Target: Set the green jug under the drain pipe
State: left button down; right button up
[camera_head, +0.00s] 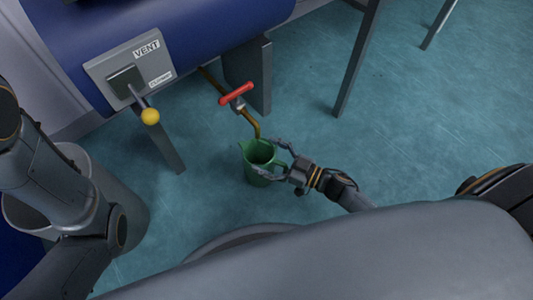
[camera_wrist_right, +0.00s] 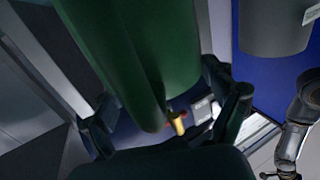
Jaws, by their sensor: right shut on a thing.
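The green jug (camera_head: 258,158) is below the brown drain pipe (camera_head: 252,124) in the head view. Its open top faces up, close under the pipe's bent end; the exact gap is hard to judge. My right gripper (camera_head: 277,161) comes from the right and is shut on the jug. In the right wrist view the jug's green body (camera_wrist_right: 145,40) fills the upper middle, between the dark fingers of the right gripper (camera_wrist_right: 168,112). Whether the jug's base touches the floor is unclear. My left arm shows at the left; what seems its gripper (camera_wrist_right: 282,170) is small and dark in the wrist view.
A red valve handle (camera_head: 236,94) sits on the pipe above the jug. A blue tank (camera_head: 185,30) bears a VENT panel with a yellow-knobbed lever (camera_head: 150,116). A grey bin (camera_head: 122,205) stands at left. Metal legs stand behind; the teal floor (camera_head: 430,130) at right is clear.

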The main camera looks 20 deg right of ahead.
jog(key=o, duration=1.6)
jog(key=shift+o, duration=0.2)
jog(key=shift+r, duration=0.1)
